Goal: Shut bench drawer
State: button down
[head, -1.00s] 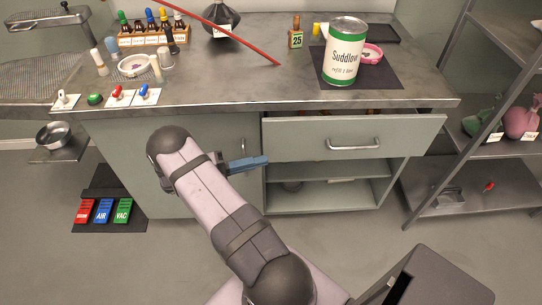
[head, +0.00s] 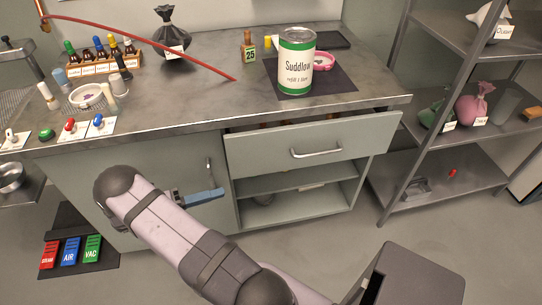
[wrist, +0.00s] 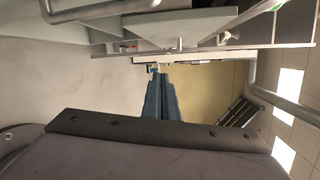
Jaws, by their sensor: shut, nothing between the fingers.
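The bench drawer (head: 352,148) is pulled partly out below the right part of the bench top; its grey front carries a silver bar handle (head: 316,153). Items inside show only as a thin strip behind the top edge of the front. My gripper (head: 206,196) is shut and empty, left of the drawer and lower than its handle, in front of the bench's cupboard door. It does not touch the drawer handle. In the wrist view the blue fingers (wrist: 160,98) lie together, pointing toward the bench, which appears turned sideways.
Under the drawer is an open shelf bay (head: 300,195). The bench top (head: 200,95) holds a large Suddlow can (head: 297,62), bottles and switches. A metal shelf rack (head: 440,155) stands to the right.

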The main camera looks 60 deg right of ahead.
jog(key=s+a+f+m+t+y, duration=0.1)
jog(key=s+a+f+m+y, duration=0.65)
jog(key=m, duration=0.75)
jog(key=s+a+r+m+t+y+p, duration=0.1)
jog(key=s+a+r+m+t+y, duration=0.15)
jog(key=a+r+m, duration=0.35)
jog(key=s+a+r+m+t+y+p, duration=0.1)
jog(key=a+r+m+t+y, duration=0.3)
jog(key=a+r+m, duration=0.25)
jog(key=s+d+r+n+h+p, duration=0.1)
jog(key=s+d+r+p, duration=0.3)
jog(key=d, duration=0.5)
jog(key=s+d+r+n+p, duration=0.1)
jog(key=s+d+r+p, duration=0.15)
jog(key=d+p, duration=0.5)
jog(key=s+d+r+n+h+p, duration=0.1)
jog(key=s+d+r+p, duration=0.25)
jog(key=d, duration=0.65)
jog(key=n+t+h+p, duration=0.1)
jog(key=n+t+p, duration=0.3)
jog(key=n, duration=2.1)
send_near(278, 154)
jog(key=shift+t, duration=0.35)
jog(key=f, duration=0.2)
jog(key=f+b, duration=0.1)
jog(key=f, duration=0.1)
jog(key=w+f, duration=0.1)
jog(key=f, duration=0.1)
jog(key=shift+d+f, duration=0.15)
jog(key=shift+f, duration=0.15)
